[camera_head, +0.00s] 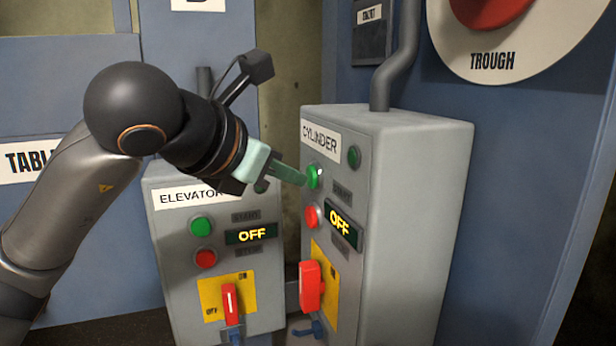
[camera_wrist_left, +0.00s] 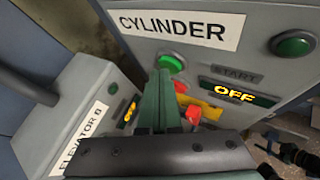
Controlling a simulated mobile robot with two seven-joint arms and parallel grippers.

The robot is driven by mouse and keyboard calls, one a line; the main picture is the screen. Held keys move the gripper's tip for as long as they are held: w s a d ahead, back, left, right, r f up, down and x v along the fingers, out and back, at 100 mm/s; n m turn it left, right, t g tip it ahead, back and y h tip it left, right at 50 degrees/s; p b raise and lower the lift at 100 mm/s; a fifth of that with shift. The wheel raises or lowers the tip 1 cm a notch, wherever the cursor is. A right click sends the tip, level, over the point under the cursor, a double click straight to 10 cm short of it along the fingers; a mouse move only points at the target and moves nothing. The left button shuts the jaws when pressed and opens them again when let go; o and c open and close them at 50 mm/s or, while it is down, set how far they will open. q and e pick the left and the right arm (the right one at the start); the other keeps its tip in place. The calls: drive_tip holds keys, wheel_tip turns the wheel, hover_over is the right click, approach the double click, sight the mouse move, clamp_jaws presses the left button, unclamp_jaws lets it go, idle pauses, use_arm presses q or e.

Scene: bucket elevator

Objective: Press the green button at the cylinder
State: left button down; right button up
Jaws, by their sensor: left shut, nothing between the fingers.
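The grey cylinder box (camera_head: 418,190) carries a CYLINDER label, a green button (camera_head: 314,177), a red button (camera_head: 312,215) and a display reading OFF. The same green button (camera_wrist_left: 171,63) shows in the left wrist view, just beyond the fingertips. My left gripper (camera_head: 304,181) is shut and empty, its tips right at the green button in the head view. Whether the tips touch the button, I cannot tell. In the wrist view the shut fingers (camera_wrist_left: 163,78) point at the button and partly cover the panel below it. My right gripper is not in view.
The elevator box (camera_head: 178,255), its display also OFF, stands to the left, with green and red buttons and a red switch (camera_head: 231,304). A red switch handle (camera_head: 310,286) juts out from the cylinder box below its display. A conduit (camera_head: 395,62) rises from its top.

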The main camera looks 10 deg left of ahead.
use_arm(q)
drive_tip(key=shift+w+d, duration=0.15)
drive_tip(key=shift+d, duration=0.05)
idle(0.5)
drive_tip(key=shift+a, duration=0.1)
drive_tip(key=shift+s+a+b, duration=0.45)
drive_tip(key=shift+a, duration=0.2)
drive_tip(key=shift+s+a+b, duration=0.3)
drive_tip(key=shift+s+a, duration=0.1)
drive_tip(key=shift+a, duration=0.35)
drive_tip(key=shift+s+a+b, duration=0.35)
drive_tip(key=shift+s+a, duration=0.1)
drive_tip(key=shift+a, duration=0.25)
drive_tip(key=shift+s+a+b, duration=0.3)
drive_tip(key=shift+s+a, duration=0.1)
drive_tip(key=shift+a, duration=0.35)
